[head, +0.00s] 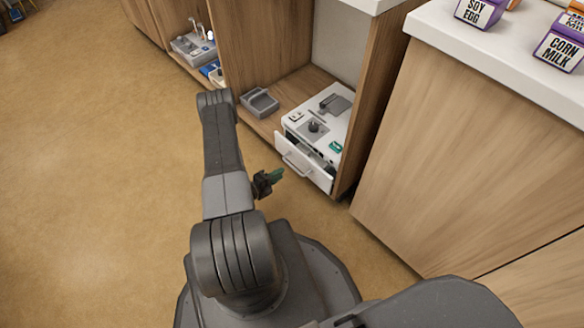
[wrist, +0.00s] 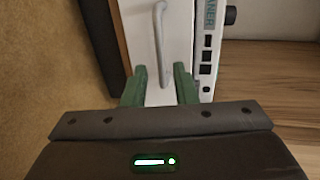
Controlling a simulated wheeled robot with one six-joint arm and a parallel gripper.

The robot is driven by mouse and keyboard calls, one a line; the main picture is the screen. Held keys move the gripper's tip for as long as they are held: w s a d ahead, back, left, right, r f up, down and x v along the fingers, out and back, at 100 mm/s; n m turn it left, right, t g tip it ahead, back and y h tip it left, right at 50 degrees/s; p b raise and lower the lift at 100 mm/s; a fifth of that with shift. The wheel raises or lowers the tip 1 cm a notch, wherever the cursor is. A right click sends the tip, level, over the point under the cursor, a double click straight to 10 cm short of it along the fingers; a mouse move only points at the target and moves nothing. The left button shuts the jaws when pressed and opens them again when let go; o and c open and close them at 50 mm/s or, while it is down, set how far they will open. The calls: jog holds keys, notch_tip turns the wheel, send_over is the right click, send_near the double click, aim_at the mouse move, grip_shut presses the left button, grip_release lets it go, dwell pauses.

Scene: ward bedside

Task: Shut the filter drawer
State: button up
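The filter drawer (head: 318,176) is a white drawer low in the front of a white machine (head: 330,112). It stands partly pulled out, with dark contents just visible behind its front. Its front carries a grey bar handle (head: 294,163). My gripper (head: 276,175) is in front of the drawer, to its left in the head view, apparently short of it. The white drawer front (wrist: 142,30) and the handle (wrist: 161,45) lie ahead of the fingertips.
The machine stands in a low open wooden cupboard bay (head: 316,78). A grey tray (head: 261,102) sits left of it. A wooden cabinet with a white counter (head: 480,55) stands at the right, with cartons on top. The brown floor (head: 90,170) at the left is clear.

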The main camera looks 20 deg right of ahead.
aim_at(292, 166)
jog(key=b+x, duration=0.1)
jog(key=x, duration=0.7)
jog(key=shift+b, duration=0.35)
grip_shut()
